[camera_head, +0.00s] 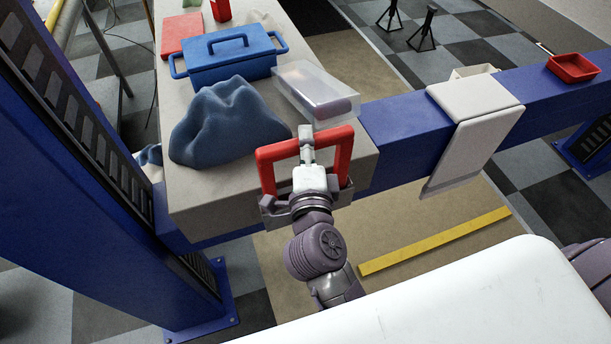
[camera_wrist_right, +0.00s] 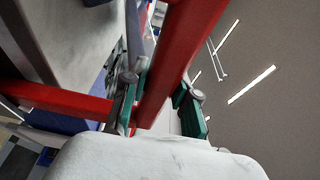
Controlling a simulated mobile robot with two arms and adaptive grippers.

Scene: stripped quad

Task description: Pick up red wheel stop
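The red wheel stop (camera_head: 341,160) is a bent red bar frame at the near end of the grey bench top, in the middle of the head view. My right gripper (camera_head: 306,148) is at it and partly covers its middle. In the right wrist view the green-padded fingers of the right gripper (camera_wrist_right: 160,103) stand on either side of a thick red bar of the wheel stop (camera_wrist_right: 178,50). The pads are very close to the bar; I cannot tell whether both press on it. My left gripper is not in view.
On the bench (camera_head: 230,208) behind the wheel stop are a crumpled blue cloth (camera_head: 225,120), a clear box (camera_head: 316,92), a blue toolbox (camera_head: 225,62) and a red case (camera_head: 182,36). A blue beam (camera_head: 395,130) runs right, carrying a grey pad (camera_head: 466,150) and red tray (camera_head: 573,68).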

